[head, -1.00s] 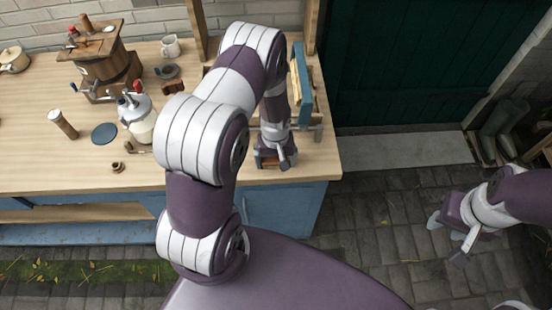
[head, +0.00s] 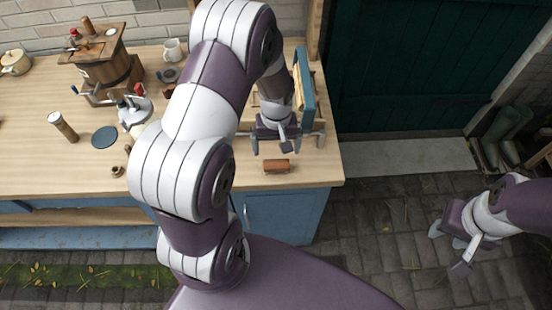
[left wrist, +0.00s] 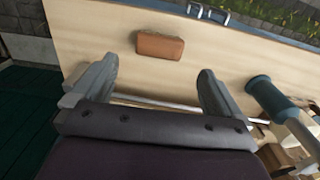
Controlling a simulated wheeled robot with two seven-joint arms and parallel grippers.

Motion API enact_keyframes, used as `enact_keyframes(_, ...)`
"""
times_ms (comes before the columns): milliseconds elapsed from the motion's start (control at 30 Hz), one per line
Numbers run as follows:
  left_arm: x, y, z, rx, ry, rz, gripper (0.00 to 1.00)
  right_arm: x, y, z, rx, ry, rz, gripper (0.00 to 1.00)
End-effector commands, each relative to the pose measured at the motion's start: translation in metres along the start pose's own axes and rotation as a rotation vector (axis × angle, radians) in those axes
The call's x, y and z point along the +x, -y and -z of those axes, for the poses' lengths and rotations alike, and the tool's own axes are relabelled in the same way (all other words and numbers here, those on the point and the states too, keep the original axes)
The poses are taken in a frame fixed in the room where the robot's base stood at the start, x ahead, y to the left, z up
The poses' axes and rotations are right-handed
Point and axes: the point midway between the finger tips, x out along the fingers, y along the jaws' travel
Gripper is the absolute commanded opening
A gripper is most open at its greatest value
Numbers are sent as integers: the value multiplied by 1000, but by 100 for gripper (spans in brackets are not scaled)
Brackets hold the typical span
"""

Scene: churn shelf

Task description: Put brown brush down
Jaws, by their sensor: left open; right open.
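The brown brush (head: 277,166) lies on the wooden worktop (head: 215,175) near its front right corner. It also shows in the left wrist view (left wrist: 160,46), lying flat and clear of the fingers. My left gripper (head: 277,146) is open and empty, just behind the brush in the head view. Its two spread fingers show in the left wrist view (left wrist: 157,74), with the brush beyond them. My right gripper (head: 448,247) is open and empty, out over the paving at the right.
A blue-sided wooden frame (head: 304,88) stands close behind my left gripper. A churn (head: 110,72), a mug (head: 172,50), a brown cylinder (head: 63,127) and a dark disc (head: 104,137) stand further left. My left arm hides part of the worktop.

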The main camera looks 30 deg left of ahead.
Motion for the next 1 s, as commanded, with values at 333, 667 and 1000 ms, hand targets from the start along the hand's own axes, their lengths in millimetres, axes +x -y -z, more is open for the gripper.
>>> enact_keyframes(333,-77,-9,-43,259,-67,-18,100,3,0,0,0,0,0,43)
enact_keyframes(667,-111,1,-110,578,-141,-28,100,3,0,0,0,0,0,43)
enact_keyframes(1000,-110,1,-109,574,-140,-28,100,3,0,0,0,0,0,43)
